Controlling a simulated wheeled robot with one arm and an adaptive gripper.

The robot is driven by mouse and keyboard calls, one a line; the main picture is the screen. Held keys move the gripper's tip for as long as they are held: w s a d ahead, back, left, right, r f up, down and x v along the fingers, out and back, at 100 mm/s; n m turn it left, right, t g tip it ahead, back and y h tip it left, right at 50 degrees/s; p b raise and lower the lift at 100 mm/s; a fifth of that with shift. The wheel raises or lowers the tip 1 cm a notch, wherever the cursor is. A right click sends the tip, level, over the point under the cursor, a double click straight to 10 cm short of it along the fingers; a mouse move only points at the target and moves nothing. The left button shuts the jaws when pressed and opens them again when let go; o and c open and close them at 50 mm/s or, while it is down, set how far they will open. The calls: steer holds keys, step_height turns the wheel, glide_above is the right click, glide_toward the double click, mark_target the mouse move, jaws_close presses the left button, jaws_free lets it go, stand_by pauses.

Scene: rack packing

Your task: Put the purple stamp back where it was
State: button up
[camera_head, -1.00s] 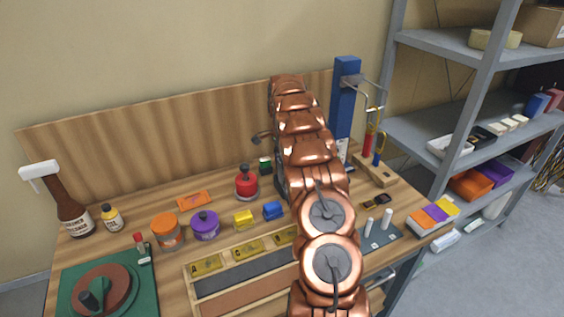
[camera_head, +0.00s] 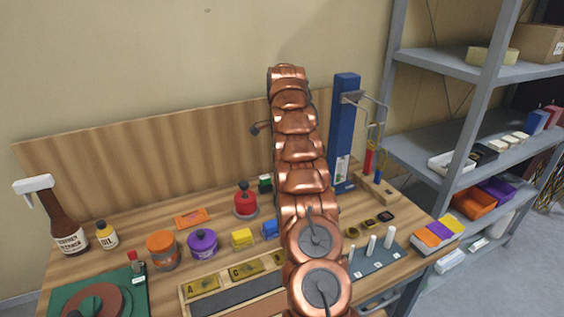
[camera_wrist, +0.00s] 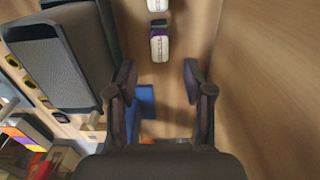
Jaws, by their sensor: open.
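In the head view my arm hides the gripper.
The wooden bench holds an orange tin (camera_head: 162,250), a yellow block (camera_head: 242,238), a blue block (camera_head: 270,229) and a red pot (camera_head: 246,205). A blue column (camera_head: 343,130) stands right of my arm. White pegs stand on a grey plate (camera_head: 380,257). Grey shelves (camera_head: 470,65) are farther right.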

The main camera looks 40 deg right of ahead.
steer(key=shift+r+p, duration=1.1)
steer(key=shift+r, duration=0.1)
steer(key=shift+a, duration=0.3)
steer(key=s+a+r+n, duration=0.3)
steer(key=a+n, duration=0.1)
steer(key=a, duration=0.5)
steer(key=s+a+r+n, duration=0.3)
steer(key=a, duration=0.6)
steer(key=s+a+r+n, duration=0.2)
steer(key=s+a+n, duration=0.15)
steer(key=a, duration=0.65)
steer(key=s+a+f+n, duration=0.2)
steer(key=s+a, duration=0.3)
steer(key=s, duration=0.4)
steer(key=s+a+f+n+g, duration=0.1)
steer(key=s+a+f+n, duration=0.2)
steer(key=s, duration=0.7)
steer(key=s+a+f+n, duration=0.3)
steer(key=s+a+n, duration=0.3)
steer(key=s, duration=0.4)
steer(key=shift+s+a+g, duration=0.2)
steer(key=shift+a+g, duration=0.2)
steer(key=shift+a, duration=0.2)
